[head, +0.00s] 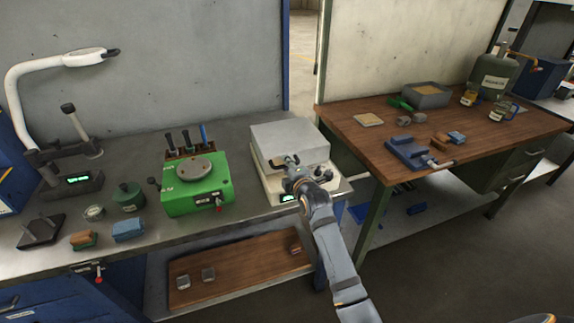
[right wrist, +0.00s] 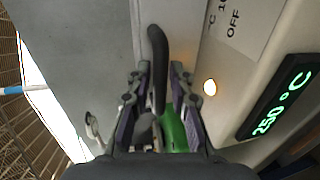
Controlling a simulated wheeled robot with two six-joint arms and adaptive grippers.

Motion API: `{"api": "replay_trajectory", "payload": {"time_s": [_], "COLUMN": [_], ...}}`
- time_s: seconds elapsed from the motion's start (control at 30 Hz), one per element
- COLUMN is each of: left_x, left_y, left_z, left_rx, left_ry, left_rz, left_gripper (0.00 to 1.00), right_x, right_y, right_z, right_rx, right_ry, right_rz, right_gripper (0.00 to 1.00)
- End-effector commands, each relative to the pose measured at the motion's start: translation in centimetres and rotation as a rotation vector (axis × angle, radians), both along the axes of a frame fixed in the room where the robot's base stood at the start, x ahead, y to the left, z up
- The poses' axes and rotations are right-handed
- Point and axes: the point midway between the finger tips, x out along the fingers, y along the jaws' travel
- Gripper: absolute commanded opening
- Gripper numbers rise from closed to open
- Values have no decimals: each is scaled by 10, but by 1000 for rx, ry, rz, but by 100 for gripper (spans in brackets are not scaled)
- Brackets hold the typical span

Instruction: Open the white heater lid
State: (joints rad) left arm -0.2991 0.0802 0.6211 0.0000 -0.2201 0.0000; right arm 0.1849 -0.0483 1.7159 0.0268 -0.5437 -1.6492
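The white heater (head: 285,190) stands at the right end of the grey bench, with its pale lid (head: 288,138) lying shut on the base. The dark lid handle (right wrist: 158,55) sticks out from the lid's front. My right gripper (head: 291,163) is at the front of the heater, by this handle. In the right wrist view my right gripper (right wrist: 160,75) has one finger on each side of the handle, with narrow gaps seeming to show; firm contact cannot be made out. My left gripper is out of view.
A green hotplate-like device (head: 197,188) stands left of the heater, with a tool rack (head: 190,150) behind it. A white lamp (head: 60,65) stands farther left. A brown workbench (head: 450,135) with tools is at the right. A grey wall rises behind the heater.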

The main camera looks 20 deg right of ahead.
Motion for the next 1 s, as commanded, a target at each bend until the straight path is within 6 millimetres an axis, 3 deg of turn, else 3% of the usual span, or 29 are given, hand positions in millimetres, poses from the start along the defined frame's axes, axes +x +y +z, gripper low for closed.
{"api": "replay_trajectory", "payload": {"time_s": [0.13,0.3,0.7,1.0], "left_x": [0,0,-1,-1], "left_y": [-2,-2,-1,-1], "left_z": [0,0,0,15], "left_rx": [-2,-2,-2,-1], "left_ry": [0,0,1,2], "left_rz": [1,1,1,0], "left_gripper": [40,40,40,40], "right_x": [0,0,-1,1], "right_y": [0,0,0,0], "right_z": [0,0,0,13], "right_rx": [0,0,0,0], "right_ry": [0,0,2,36], "right_rz": [0,0,0,1], "right_gripper": [21,0,0,0]}}
